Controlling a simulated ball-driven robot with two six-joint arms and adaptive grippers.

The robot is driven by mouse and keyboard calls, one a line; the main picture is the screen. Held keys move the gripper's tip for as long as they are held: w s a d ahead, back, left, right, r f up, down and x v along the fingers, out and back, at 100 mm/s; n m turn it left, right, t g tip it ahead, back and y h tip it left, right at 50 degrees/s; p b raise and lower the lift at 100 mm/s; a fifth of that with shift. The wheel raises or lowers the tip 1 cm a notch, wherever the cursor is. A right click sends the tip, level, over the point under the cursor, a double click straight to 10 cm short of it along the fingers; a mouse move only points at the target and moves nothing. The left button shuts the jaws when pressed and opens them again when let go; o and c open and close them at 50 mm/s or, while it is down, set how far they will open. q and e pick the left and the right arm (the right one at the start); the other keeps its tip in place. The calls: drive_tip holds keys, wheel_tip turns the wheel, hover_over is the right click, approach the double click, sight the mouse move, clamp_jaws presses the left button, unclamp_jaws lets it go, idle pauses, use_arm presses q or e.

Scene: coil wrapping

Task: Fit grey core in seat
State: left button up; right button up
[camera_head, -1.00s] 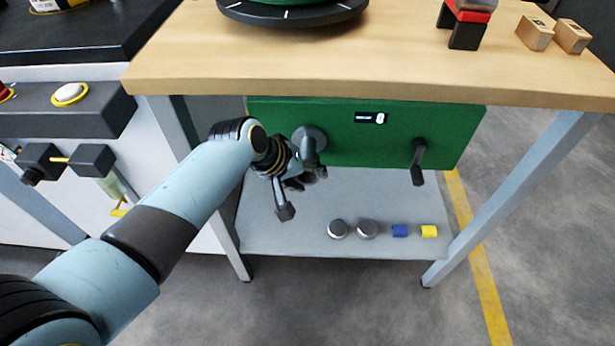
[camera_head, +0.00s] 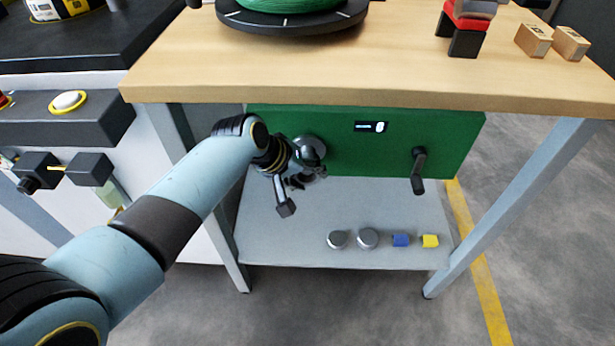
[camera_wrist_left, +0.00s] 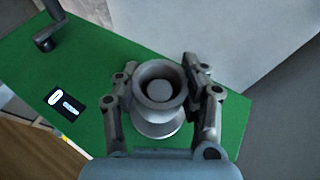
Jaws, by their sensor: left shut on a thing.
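The grey core (camera_wrist_left: 160,85) is a hollow, flared spool in the left wrist view, with a round grey form inside its opening. My left gripper (camera_head: 306,179) has a finger on each side of it and is shut on it; the fingers also show in the left wrist view (camera_wrist_left: 165,100). A lighter grey round part (camera_wrist_left: 157,127) shows just behind the core, against the green panel (camera_head: 370,155). A grey round part (camera_head: 313,146) also shows on the panel in the head view, partly hidden by the gripper. How far the core sits in the seat cannot be told.
The panel carries a small display (camera_head: 371,127) and a dark crank handle (camera_head: 418,170). The wooden tabletop (camera_head: 400,85) overhangs it.

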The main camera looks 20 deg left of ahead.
use_arm(q)
drive_tip(key=shift+w+a+b, duration=0.2)
drive_tip(key=shift+w+b, duration=0.05)
drive_tip(key=shift+w, duration=0.35)
drive_tip(key=shift+w+a+b, duration=0.15)
drive_tip(key=shift+w+b, duration=0.1)
drive_tip(key=shift+w, duration=0.35)
drive_tip(key=o, duration=1.2)
drive_tip(key=shift+o, duration=0.2)
